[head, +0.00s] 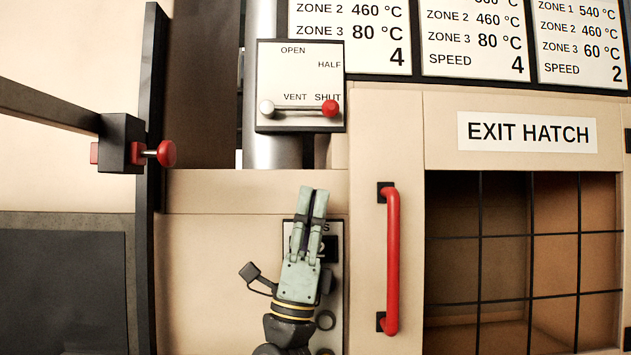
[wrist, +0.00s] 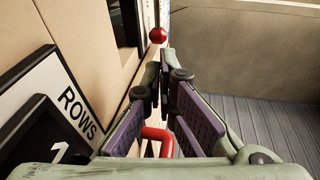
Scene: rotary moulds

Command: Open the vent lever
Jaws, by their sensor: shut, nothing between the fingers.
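The vent lever (head: 300,109) lies level on a pale plate (head: 275,73) marked OPEN, HALF, VENT and SHUT. Its silver ball (head: 267,108) is at the left, by VENT. Its red knob (head: 330,109) is at the right, just under SHUT. My gripper (head: 313,191) points up below the plate, apart from the lever, its fingers together and empty. In the wrist view my gripper (wrist: 163,68) points toward a red ball (wrist: 158,35) beyond the tips, which looks like the lever's knob.
A red upright handle (head: 392,260) stands right of my gripper, beside the barred exit hatch (head: 505,250). A ROWS panel (wrist: 65,105) is close at left in the wrist view. A red knob (head: 166,153) sticks out on the black post at left.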

